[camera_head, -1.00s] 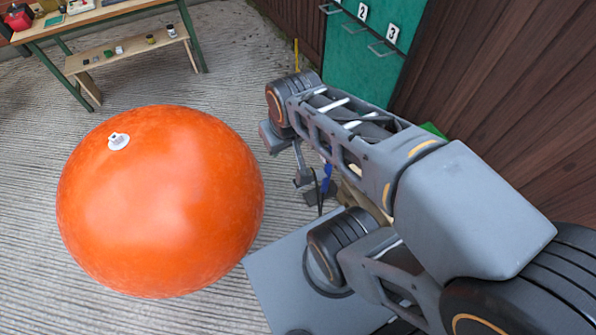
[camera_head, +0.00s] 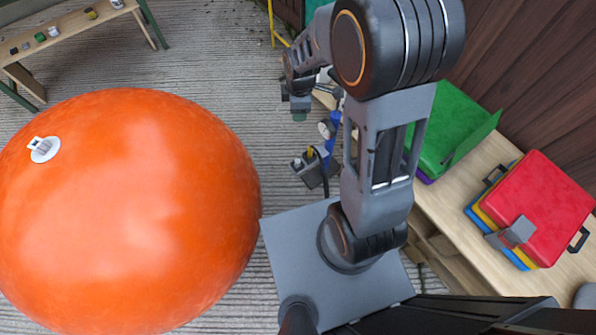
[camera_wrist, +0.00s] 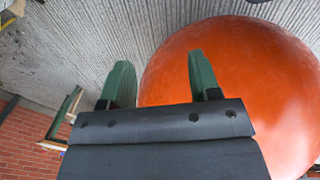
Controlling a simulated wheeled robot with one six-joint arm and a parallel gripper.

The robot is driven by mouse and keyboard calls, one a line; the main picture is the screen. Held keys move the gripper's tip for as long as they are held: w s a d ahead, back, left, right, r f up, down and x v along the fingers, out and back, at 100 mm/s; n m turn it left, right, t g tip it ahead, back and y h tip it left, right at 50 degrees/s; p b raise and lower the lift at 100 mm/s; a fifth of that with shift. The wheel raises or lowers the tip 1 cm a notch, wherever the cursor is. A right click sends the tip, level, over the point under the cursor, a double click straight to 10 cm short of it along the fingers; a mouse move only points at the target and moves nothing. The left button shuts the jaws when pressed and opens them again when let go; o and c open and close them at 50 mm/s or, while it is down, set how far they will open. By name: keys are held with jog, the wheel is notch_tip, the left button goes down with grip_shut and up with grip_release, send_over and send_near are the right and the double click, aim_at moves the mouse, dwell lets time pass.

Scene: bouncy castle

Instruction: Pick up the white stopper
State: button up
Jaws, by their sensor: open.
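The white stopper (camera_head: 44,150) sits on the upper left of a big orange ball (camera_head: 140,220) in the head view. It has a round base with a small raised knob. The orange ball (camera_wrist: 235,70) shows beyond the right finger there. The stopper is not visible in the wrist view.
A wooden bench (camera_head: 70,32) with small pots stands at the upper left. On the right, a wooden table (camera_head: 450,195) by the brown wall bears a green case (camera_head: 455,115) and stacked red, yellow and blue cases (camera_head: 540,205). Grey ribbed floor (camera_head: 215,65) is clear between bench and arm.

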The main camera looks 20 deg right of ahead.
notch_tip(320, 180, down, 23)
jog(key=w+n+g+b, duration=0.1)
jog(key=w+n+b, duration=0.2)
jog(key=n+b, duration=0.65)
send_over(297, 161)
notch_tip(297, 161, down, 10)
jog(key=shift+a+r, duration=0.15)
jog(key=shift+r, duration=0.05)
jog(key=shift+d+f+b, duration=0.15)
jog(key=shift+f+b, duration=0.55)
jog(key=shift+f, duration=0.8)
jog(key=shift+d+f+b, duration=0.1)
jog(key=shift+f+b, duration=0.6)
jog(key=shift+f, duration=0.8)
jog(key=shift+c, duration=0.5)
jog(key=c, duration=0.9)
